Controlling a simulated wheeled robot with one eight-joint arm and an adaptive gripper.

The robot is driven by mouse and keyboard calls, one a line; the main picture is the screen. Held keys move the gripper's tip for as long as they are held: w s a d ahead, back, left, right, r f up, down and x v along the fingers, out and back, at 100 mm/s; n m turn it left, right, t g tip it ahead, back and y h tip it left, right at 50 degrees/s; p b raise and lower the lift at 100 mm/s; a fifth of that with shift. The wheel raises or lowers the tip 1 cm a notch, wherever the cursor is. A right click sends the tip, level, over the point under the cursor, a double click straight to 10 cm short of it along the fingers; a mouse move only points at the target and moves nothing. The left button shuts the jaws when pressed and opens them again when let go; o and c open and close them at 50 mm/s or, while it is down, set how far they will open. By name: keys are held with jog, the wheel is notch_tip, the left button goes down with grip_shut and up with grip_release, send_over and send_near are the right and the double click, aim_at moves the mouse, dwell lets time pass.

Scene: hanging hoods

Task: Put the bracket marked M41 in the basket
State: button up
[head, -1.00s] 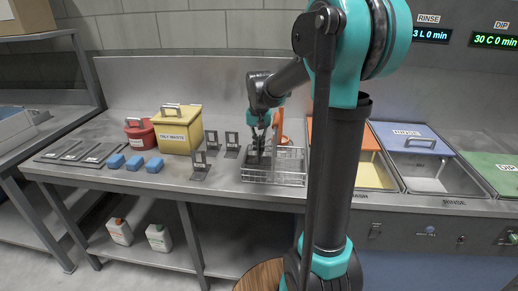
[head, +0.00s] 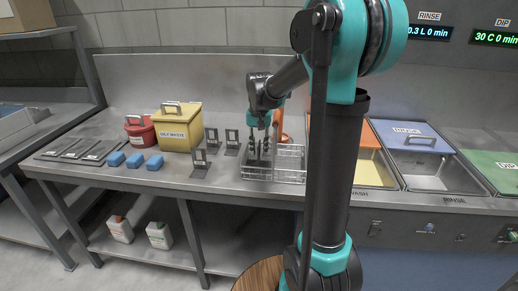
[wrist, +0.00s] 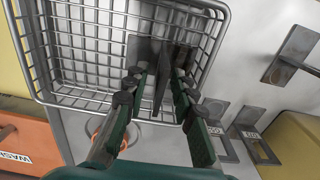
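The wire basket (head: 290,168) stands on the steel bench; it fills the upper left of the wrist view (wrist: 75,104). My gripper (head: 262,152) points down into its left part. In the wrist view the fingers (wrist: 158,74) are apart, with a thin grey bracket plate (wrist: 162,88) edge-on between them, inside the basket. Another grey plate (wrist: 143,50) shows beside it; I cannot tell whether it is part of the same bracket. Three brackets stand outside, left of the basket: a near one (head: 200,164) and two behind (head: 212,140), (head: 232,143). I cannot read M41 on any.
Left on the bench are blue blocks (head: 135,160), a red container (head: 139,133), a yellow waste bin (head: 181,128) and dark flat plates (head: 76,150). Right of my arm are the sinks, with a blue RINSE lid (head: 412,135) and a green lid (head: 493,168).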

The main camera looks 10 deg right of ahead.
notch_tip(320, 180, up, 13)
dwell(0.8)
